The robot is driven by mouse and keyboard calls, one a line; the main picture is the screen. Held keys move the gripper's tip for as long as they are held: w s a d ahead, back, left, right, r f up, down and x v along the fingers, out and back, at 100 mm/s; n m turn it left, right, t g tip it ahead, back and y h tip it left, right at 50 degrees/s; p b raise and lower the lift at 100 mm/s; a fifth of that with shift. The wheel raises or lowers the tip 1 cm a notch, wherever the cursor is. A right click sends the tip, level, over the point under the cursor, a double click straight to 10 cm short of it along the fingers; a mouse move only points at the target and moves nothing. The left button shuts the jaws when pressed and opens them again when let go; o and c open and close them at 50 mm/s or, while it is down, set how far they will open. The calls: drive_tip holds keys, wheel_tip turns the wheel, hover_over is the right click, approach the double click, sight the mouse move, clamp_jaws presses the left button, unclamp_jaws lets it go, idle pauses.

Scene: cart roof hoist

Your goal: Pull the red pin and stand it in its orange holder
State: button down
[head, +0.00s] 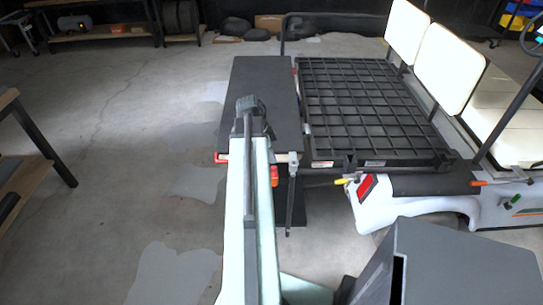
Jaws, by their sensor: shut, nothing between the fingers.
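I cannot pick out the red pin for certain. A small red-orange piece (274,176) shows just right of my arm, below the dark rear flap; I cannot tell whether it is a lamp or part of the pin or holder. An orange bar-like piece (478,183) lies at the dark panel's right end; I cannot tell whether it belongs to the holder. My pale green and dark arm stretches forward over the flap. I cannot make out my gripper's fingers at its end or elsewhere.
The cart has a black grid deck (365,100), a dark flap (262,85) and white seats (445,65). A yellow-ended piece (343,181) sits near a red lamp (367,187). A dark bar (290,205) hangs below the flap. Floor at left is clear beside a bench (45,150).

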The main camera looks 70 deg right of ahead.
drive_tip(key=p+v, duration=0.7)
drive_tip(key=v, duration=0.1)
drive_tip(key=shift+f, duration=0.1)
drive_tip(key=shift+w, duration=0.15)
